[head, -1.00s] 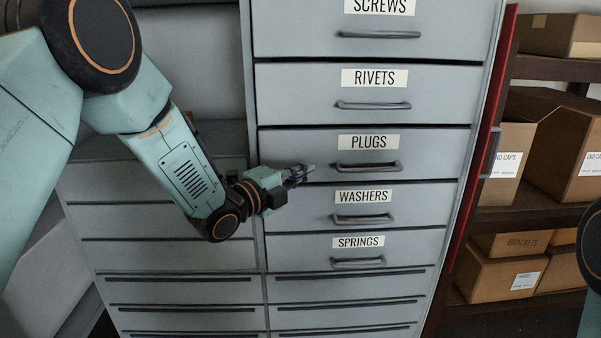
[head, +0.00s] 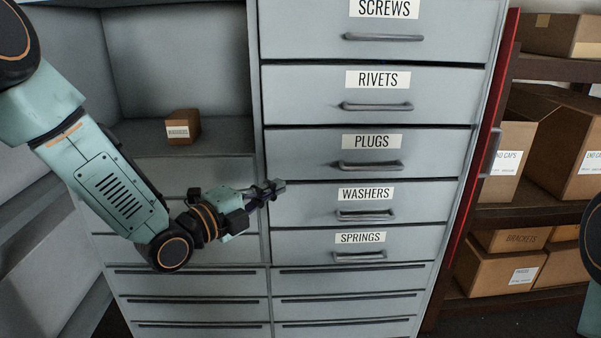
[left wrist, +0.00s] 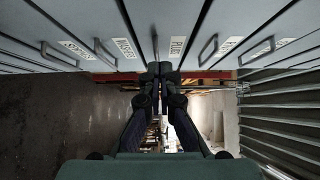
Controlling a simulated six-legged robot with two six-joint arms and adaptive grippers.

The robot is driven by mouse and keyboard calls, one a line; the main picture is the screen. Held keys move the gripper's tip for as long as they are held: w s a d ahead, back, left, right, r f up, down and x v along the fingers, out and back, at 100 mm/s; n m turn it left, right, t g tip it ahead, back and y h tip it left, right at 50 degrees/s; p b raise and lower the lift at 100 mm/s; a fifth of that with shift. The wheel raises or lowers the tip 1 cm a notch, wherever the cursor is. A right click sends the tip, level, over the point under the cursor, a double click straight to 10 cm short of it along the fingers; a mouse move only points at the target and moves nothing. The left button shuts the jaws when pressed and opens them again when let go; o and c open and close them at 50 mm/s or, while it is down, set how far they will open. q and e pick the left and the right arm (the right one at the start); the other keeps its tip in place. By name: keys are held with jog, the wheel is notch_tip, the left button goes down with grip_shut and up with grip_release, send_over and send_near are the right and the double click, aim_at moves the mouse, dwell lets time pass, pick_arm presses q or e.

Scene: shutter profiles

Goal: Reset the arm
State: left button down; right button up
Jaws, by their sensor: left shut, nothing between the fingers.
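My left arm comes in from the left in the head view. Its gripper (head: 273,187) is shut and empty, in front of the grey drawer cabinet near the left edge of the washers drawer (head: 345,203). The gripper also shows in the left wrist view (left wrist: 159,70), fingers together, with the labelled drawer fronts and handles above it. My right gripper is not in view; only a bit of my right arm shows at the right edge of the head view.
The screws (head: 385,36), rivets (head: 370,93), plugs (head: 366,153) and springs (head: 353,247) drawers appear shut. A small labelled box (head: 183,127) sits in the open compartment on the left. Shelves with cardboard boxes (head: 498,265) stand at right, beyond a red edge strip (head: 478,150).

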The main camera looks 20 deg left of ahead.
pick_arm(q)
jog(key=s+a+f+n+g+y, duration=0.1)
jog(key=s+f+n+g+y, duration=0.3)
jog(key=f+n, duration=0.55)
jog(key=s+f+n+g+y, duration=0.1)
jog(key=s+f+n+g, duration=0.2)
jog(key=s+f+n, duration=0.5)
jog(key=s+f+n+g+y, duration=0.1)
jog(key=s+f+n+g, duration=0.1)
jog(key=s+f, duration=0.3)
jog(key=s+f+n+g+y, duration=0.1)
jog(key=s+f+g, duration=0.3)
jog(key=s, duration=0.9)
jog(key=s+f+n+g+y, duration=0.1)
jog(key=s+f+n+g, duration=0.2)
jog(key=s+f, duration=0.5)
jog(key=shift+s+a, duration=0.4)
jog(key=shift+s, duration=0.15)
jog(key=c, duration=2.1)
grip_release()
jog(key=shift+n, duration=0.25)
